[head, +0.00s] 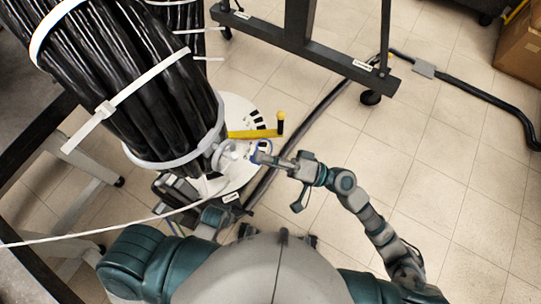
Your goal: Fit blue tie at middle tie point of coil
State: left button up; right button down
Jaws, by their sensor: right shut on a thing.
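The coil (130,75) is a thick bundle of black cables at the upper left, slanting down towards the middle. A white tie (125,98) with a small block and a loose tail crosses its middle part.
A pale ring (180,160) surrounds the coil's lower end. A yellow-handled tool (255,133) lies on a white round plate (240,108). A dark metal frame (320,55) stands behind. A black cable (480,95) and a cardboard box (520,50) are at right. Floor at right is mostly clear.

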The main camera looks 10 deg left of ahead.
jog(key=shift+a, duration=1.3)
jog(key=shift+f, duration=0.1)
jog(key=shift+d+b, duration=0.45)
jog(key=shift+d, duration=0.35)
jog(key=shift+a, duration=0.85)
jog(key=shift+r+p, duration=0.4)
jog(key=shift+p, duration=0.15)
pick_arm(q)
jog(key=shift+w+a+r+p, duration=0.15)
jog(key=shift+a+r+p, duration=0.35)
jog(key=shift+r, duration=0.05)
pick_arm(e)
jog(key=shift+x, duration=1.6)
